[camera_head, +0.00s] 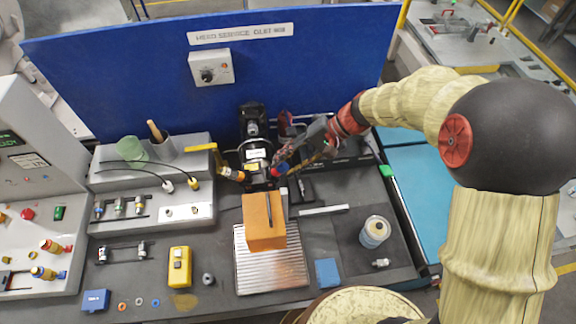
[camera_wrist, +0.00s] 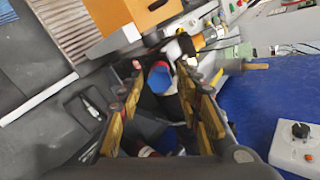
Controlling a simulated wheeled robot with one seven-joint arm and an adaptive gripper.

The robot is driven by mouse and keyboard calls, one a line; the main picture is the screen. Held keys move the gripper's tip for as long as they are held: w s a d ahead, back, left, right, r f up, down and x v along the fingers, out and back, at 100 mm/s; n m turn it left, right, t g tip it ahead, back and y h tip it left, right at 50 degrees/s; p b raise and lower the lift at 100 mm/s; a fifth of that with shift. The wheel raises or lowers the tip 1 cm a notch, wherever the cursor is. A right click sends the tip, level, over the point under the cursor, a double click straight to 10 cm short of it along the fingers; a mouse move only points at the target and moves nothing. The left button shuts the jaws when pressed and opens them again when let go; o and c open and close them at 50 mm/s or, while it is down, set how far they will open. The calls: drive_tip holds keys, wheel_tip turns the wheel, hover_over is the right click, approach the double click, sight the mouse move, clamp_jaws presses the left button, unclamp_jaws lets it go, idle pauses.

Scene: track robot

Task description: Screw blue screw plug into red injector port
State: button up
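The blue screw plug (camera_head: 282,168) is at the red injector port (camera_head: 274,172) on the dark machine in the middle of the bench. In the wrist view the plug's round blue end (camera_wrist: 160,78) shows between my fingertips, with a little red beside it. How deep the plug sits in the port is hidden. My gripper (camera_head: 288,160) reaches in from the right. Its fingers (camera_wrist: 158,86) stand apart on either side of the plug, with a dark gap showing on the left side, so it looks open around the plug.
An orange block (camera_head: 263,222) stands on a ribbed metal plate (camera_head: 285,272) just in front of the port. A yellow-and-black fitting (camera_head: 231,174) lies close left of the port. The blue back panel (camera_head: 130,75) rises behind. A spool (camera_head: 375,232) stands at the right.

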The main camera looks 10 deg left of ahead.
drive_tip(key=shift+f+n+b, duration=0.1)
drive_tip(key=shift+n+b, duration=1.9)
drive_tip(key=shift+b, duration=0.9)
drive_tip(key=shift+n, duration=0.3)
drive_tip(key=shift+n+b, duration=1.6)
drive_tip(key=shift+b, duration=1.3)
drive_tip(key=shift+n+b, duration=1.9)
drive_tip(key=shift+b, duration=0.8)
drive_tip(key=shift+n+b, duration=2)
drive_tip(key=shift+b, duration=0.7)
drive_tip(key=shift+n+b, duration=0.5)
drive_tip(key=shift+n+b, duration=0.5)
drive_tip(key=shift+b, duration=0.35)
drive_tip(key=shift+n+b, duration=0.9)
drive_tip(key=shift+b, duration=0.2)
